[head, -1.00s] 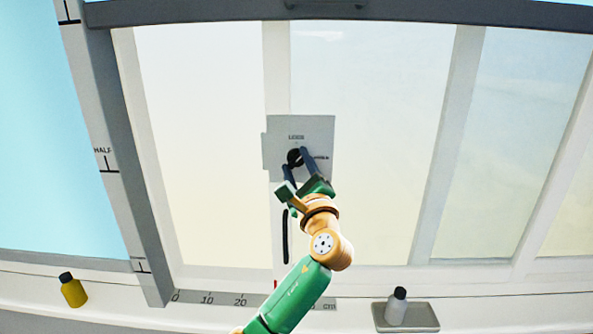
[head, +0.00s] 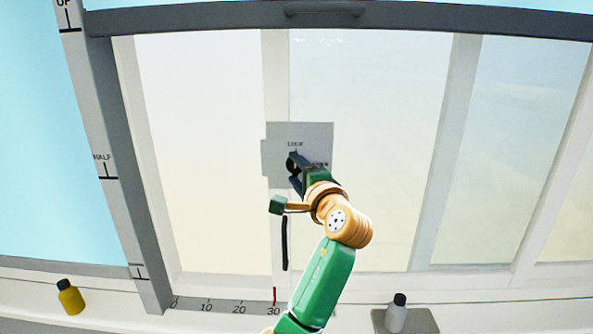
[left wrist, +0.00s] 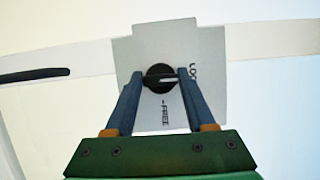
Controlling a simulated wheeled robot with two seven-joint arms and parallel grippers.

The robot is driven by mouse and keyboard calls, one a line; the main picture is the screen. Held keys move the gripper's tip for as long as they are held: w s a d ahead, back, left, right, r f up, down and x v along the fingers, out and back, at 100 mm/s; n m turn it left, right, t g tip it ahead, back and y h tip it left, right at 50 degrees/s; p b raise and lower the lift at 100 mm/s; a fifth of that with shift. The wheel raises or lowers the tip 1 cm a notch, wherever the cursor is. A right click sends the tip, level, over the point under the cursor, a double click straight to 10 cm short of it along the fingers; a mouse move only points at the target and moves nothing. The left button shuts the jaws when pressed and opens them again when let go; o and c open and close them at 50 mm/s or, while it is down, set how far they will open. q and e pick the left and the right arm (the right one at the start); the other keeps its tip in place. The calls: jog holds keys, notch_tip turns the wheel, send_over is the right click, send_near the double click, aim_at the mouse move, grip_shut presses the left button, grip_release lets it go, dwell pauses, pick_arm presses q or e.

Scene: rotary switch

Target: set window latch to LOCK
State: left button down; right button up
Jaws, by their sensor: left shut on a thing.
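The window latch is a round black knob on a grey plate (head: 315,138) on the window's upright bar. In the left wrist view the knob (left wrist: 158,78) has a white pointer line directed right, toward the LOCK label (left wrist: 193,72). The FREE label (left wrist: 165,115) is below the knob in that view. My left gripper (left wrist: 163,76) has its blue fingers on either side of the knob and is shut on it. In the head view the gripper (head: 296,170) partly covers the knob (head: 292,160). My right gripper is not in view.
A black vertical handle (head: 285,243) is below the plate. A yellow bottle (head: 70,296) stands on the sill at left. A grey-white bottle (head: 397,314) stands on a tray (head: 425,321) at right. A centimetre scale (head: 220,306) runs along the sill.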

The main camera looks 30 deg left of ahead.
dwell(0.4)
pick_arm(q)
jog(key=shift+c, duration=1.2)
grip_release()
jog(key=b+v, duration=0.3)
jog(key=v, duration=0.4)
jog(key=shift+b, duration=0.3)
jog(key=shift+a, duration=0.1)
